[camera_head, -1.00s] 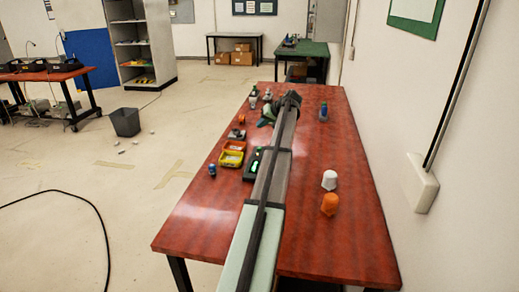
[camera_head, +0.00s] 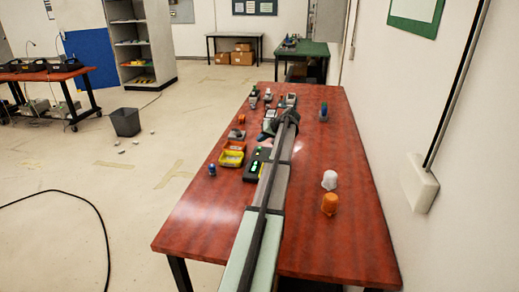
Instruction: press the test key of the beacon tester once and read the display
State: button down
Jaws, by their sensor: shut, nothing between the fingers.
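A dark box with green lit spots on its top, which looks like the beacon tester (camera_head: 254,168), lies on the red table left of my arm. My arm covers part of its right side. The green marks are too small to read, and I cannot make out the test key. My gripper (camera_head: 266,136) is at the far end of my arm, beyond the tester's far end. It is small and partly hidden by my arm, and it appears shut and empty. I cannot tell its height above the table.
Several small devices stand at the far end. A white cup (camera_head: 329,180) and an orange cup (camera_head: 329,203) stand right. The front right is clear.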

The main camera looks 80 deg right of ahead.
aim_at(261, 148)
jog(key=shift+f, duration=0.7)
jog(key=shift+f, duration=0.85)
dwell(2.4)
jog(key=shift+r, duration=0.9)
jog(key=shift+r, duration=2.5)
